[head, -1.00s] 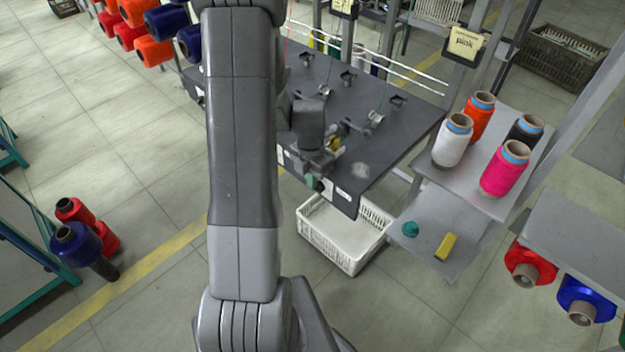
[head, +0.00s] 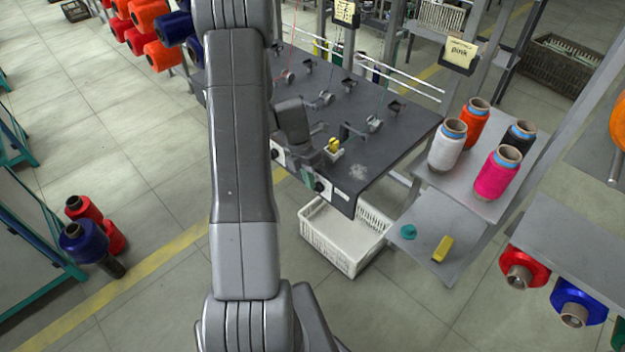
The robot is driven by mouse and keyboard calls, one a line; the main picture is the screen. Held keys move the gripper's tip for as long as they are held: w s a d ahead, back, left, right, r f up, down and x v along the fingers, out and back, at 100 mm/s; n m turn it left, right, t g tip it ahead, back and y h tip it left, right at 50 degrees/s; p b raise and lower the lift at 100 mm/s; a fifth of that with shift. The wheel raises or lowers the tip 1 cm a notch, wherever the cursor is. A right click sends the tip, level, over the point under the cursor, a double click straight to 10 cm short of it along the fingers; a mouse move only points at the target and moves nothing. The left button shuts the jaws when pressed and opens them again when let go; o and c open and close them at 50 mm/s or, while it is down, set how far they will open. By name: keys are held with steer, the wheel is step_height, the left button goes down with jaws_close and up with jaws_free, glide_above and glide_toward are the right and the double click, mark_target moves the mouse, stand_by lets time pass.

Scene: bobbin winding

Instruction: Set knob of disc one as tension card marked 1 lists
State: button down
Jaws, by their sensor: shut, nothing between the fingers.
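My gripper (head: 306,161) is over the near left part of the dark winder table (head: 375,150), with its wrist tilted. Its fingers look shut and empty, though they are small and partly hidden. A dark round knob (head: 319,187) sits on the table's front face, just below and right of my gripper, apart from it. A second dark knob (head: 279,156) shows farther left. Tension discs (head: 374,124) stand on the table top. I cannot read their numbers or the knob settings. A card with dark writing (head: 344,12) hangs at the top; I cannot make out a mark 1.
A white basket (head: 343,240) is under the table's front. A shelf at right holds several thread cones (head: 447,145).

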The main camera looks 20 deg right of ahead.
steer(key=shift+w+a+f+g+h+b, duration=0.2)
steer(key=shift+w+f+g+h, duration=0.15)
steer(key=shift+f+g, duration=0.4)
steer(key=shift+w+a+f+g+h+b, duration=0.15)
steer(key=shift+w+f+g+h, duration=0.1)
steer(key=shift+w+f+g, duration=0.35)
steer(key=shift+s+f, duration=0.1)
steer(key=shift+f, duration=0.35)
steer(key=shift+s+d+r, duration=0.1)
steer(key=shift+s, duration=0.05)
stand_by(1.0)
